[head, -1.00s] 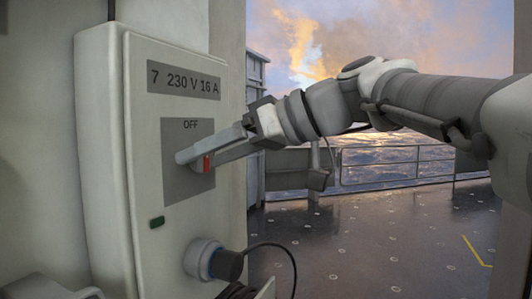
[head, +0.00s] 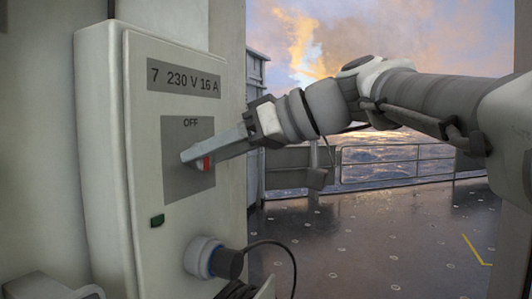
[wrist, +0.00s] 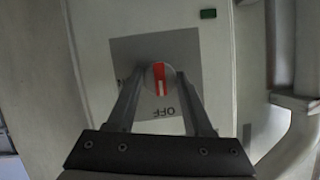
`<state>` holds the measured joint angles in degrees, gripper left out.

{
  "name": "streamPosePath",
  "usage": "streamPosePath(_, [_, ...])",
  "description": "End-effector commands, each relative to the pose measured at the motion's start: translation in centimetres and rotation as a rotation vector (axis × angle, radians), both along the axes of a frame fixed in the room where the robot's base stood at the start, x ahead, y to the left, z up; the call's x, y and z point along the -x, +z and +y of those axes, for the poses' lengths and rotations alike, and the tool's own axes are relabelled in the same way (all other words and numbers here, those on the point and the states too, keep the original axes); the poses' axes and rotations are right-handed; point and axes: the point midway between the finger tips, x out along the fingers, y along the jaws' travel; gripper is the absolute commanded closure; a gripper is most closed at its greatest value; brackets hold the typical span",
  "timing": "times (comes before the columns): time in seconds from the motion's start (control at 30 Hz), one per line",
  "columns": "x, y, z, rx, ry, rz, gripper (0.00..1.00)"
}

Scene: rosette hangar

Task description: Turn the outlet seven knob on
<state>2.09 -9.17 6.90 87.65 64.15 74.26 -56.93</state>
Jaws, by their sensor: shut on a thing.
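The outlet seven box (head: 140,100) is a pale cabinet on the left of the head view, labelled "7 230 V 16 A". Its grey panel (head: 180,185) is marked OFF at the top. The knob (head: 204,162) shows a red part between my fingers. In the wrist view the knob (wrist: 159,76) is round with a red bar and a white line, which runs roughly in line with the OFF word. My gripper (head: 196,157) is shut on the knob, one finger on each side, as the wrist view also shows (wrist: 159,82). The fingers partly hide the knob in the head view.
A small dark green indicator (head: 157,221) sits low on the box. Below it a plug (head: 228,264) with a black cable is in the socket (head: 200,257). The wet deck (head: 350,240) to the right is open, up to a railing (head: 400,165).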

Motion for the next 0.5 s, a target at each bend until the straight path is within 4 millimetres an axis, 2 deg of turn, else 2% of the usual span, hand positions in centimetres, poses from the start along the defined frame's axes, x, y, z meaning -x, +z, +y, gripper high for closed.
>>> streamPosePath(0.27, [-0.10, 0.01, -0.01, -0.052, 0.002, 0.124, 1.00])
streamPosePath(0.5, [-0.22, -0.07, -0.07, -0.132, 0.001, 0.319, 1.00])
